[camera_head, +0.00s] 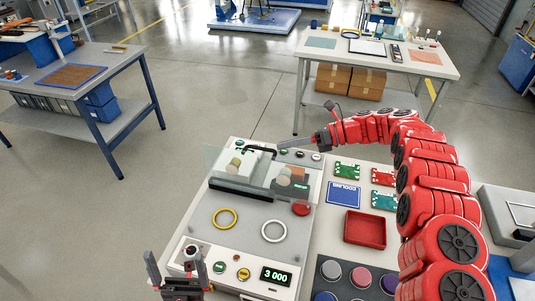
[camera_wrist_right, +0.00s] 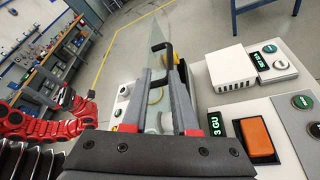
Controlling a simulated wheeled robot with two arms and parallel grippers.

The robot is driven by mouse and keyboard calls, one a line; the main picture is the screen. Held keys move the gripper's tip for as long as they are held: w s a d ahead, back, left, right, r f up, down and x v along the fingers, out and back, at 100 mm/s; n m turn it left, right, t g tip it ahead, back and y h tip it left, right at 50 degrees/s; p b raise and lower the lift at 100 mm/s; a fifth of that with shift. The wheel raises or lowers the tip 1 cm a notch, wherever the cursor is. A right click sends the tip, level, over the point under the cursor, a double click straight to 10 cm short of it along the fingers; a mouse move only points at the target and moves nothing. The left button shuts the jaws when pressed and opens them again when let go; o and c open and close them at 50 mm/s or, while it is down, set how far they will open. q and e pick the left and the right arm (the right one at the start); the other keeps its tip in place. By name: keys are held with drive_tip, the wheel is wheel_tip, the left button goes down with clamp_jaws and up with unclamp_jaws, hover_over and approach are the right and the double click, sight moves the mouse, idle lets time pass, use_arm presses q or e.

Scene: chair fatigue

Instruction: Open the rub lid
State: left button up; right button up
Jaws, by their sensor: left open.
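The rub lid (camera_head: 228,162) is a clear panel with a black handle (camera_head: 262,149) on the grey test machine (camera_head: 250,210). It stands tilted up at the machine's far part. Rollers show behind the clear panel.
A yellow ring (camera_head: 225,218) and a white ring (camera_head: 274,231) lie on the machine top.

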drive_tip(key=b+v, duration=0.3)
drive_tip(key=v, duration=0.5)
drive_tip(key=shift+d, duration=0.3)
drive_tip(key=shift+r, duration=0.15)
